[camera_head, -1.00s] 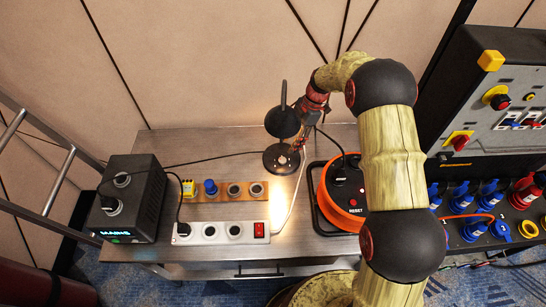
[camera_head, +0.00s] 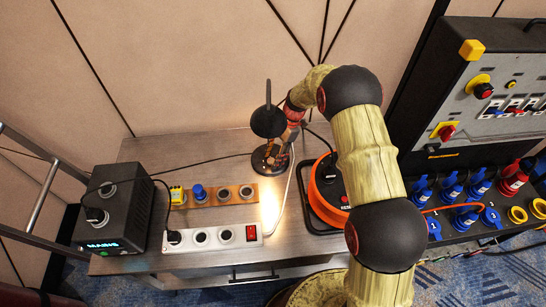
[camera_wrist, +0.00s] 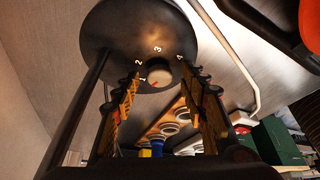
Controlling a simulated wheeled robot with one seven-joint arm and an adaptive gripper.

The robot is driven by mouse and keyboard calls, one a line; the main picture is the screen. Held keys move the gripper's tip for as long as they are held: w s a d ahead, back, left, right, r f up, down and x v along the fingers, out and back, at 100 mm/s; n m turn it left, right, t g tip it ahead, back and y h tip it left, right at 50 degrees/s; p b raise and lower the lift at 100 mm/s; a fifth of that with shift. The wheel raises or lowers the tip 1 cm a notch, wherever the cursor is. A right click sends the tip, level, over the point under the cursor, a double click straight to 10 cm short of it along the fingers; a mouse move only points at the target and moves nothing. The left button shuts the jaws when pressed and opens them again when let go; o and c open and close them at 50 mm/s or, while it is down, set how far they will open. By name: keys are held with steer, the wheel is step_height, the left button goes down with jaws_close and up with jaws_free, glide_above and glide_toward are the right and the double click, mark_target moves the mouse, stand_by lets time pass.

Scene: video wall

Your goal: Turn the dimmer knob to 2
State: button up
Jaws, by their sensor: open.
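The dimmer knob (camera_wrist: 159,73) is a small round knob on the dark round base (camera_wrist: 108,32) of a desk lamp. White numbers 1 to 4 curve around its far side. A small reddish mark shows on its lower left; I cannot tell exactly what it points to. My gripper (camera_wrist: 161,84) is open, with one finger on each side of the knob in the wrist view; contact cannot be told. In the head view my gripper (camera_head: 281,151) is low over the lamp base (camera_head: 260,163), beside the black lamp head (camera_head: 267,122), and hides the knob.
An orange cable reel (camera_head: 318,204) stands close on the right. A white power strip (camera_head: 212,238), a wooden strip of sockets (camera_head: 222,195) and a dark power box (camera_head: 121,210) are on the left. A cable (camera_head: 299,190) runs beside the lamp.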

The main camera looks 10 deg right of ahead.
steer(key=shift+c, duration=0.4)
jaws_close()
stand_by(0.4)
steer(key=m+b, duration=0.1)
steer(key=m, duration=0.1)
steer(key=m+t+b, duration=0.1)
steer(key=m+b, duration=0.1)
steer(key=m+t+b, duration=0.1)
steer(key=m, duration=0.1)
steer(key=shift+s+y, duration=0.25)
steer(key=shift+y, duration=0.05)
steer(key=m+t+b, duration=0.2)
steer(key=m, duration=0.2)
steer(key=shift+s+m, duration=0.15)
steer(key=shift+m, duration=0.15)
steer(key=shift+m+t+h+b, duration=0.4)
steer(key=shift+m+b, duration=0.15)
steer(key=shift+m, duration=0.45)
steer(key=shift+r, duration=0.1)
steer(key=shift+o, duration=0.4)
jaws_free()
